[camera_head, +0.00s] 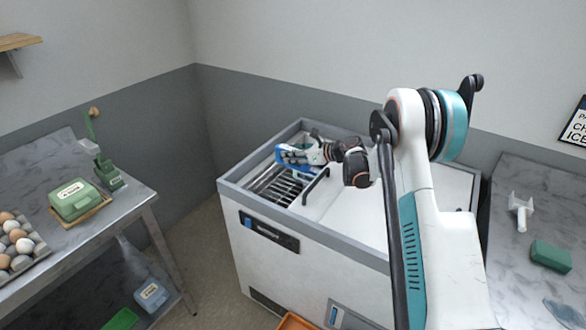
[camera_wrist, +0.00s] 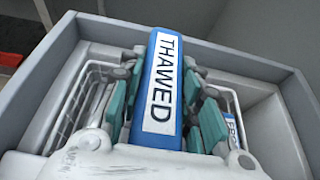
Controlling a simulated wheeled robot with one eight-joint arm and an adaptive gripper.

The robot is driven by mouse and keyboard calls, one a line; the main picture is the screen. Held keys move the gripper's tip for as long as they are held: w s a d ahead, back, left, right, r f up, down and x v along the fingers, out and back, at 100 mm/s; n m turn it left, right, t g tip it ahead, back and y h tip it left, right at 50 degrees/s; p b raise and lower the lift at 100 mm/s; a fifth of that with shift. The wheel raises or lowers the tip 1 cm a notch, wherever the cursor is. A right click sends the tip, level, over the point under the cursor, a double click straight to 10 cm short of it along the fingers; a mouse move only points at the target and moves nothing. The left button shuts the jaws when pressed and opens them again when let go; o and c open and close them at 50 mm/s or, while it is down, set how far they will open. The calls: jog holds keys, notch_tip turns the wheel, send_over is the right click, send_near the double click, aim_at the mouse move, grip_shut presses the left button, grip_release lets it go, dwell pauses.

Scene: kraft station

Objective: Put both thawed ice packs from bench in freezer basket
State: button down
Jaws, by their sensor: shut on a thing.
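My gripper (camera_head: 296,156) is shut on a blue ice pack (camera_head: 283,158) over the open left part of the chest freezer (camera_head: 300,245). In the wrist view the pack (camera_wrist: 163,90) is gripped between teal finger pads, and its white label reads THAWED. A white wire basket (camera_head: 275,188) sits inside the freezer, below the gripper; its wires also show in the wrist view (camera_wrist: 72,110). Another blue item (camera_wrist: 232,128) with a partly hidden label lies low in the freezer, right of the fingers. I cannot make out a second thawed pack on a bench.
A black handle (camera_head: 316,187) stands on the freezer lid beside the opening. The left bench holds a green box (camera_head: 75,200) and eggs (camera_head: 14,245); a blue container (camera_head: 151,295) is below. The right bench holds a white scoop (camera_head: 521,210) and green block (camera_head: 550,255).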

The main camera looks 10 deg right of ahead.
aim_at(293, 167)
notch_tip(293, 167, down, 5)
jog(key=shift+r+b, duration=0.1)
jog(key=shift+b, duration=0.5)
jog(key=shift+f+b, duration=0.35)
jog(key=shift+f, duration=0.05)
jog(key=shift+s+f, duration=0.1)
jog(key=shift+f, duration=0.05)
jog(key=c, duration=1.2)
grip_release()
jog(key=shift+s, duration=0.1)
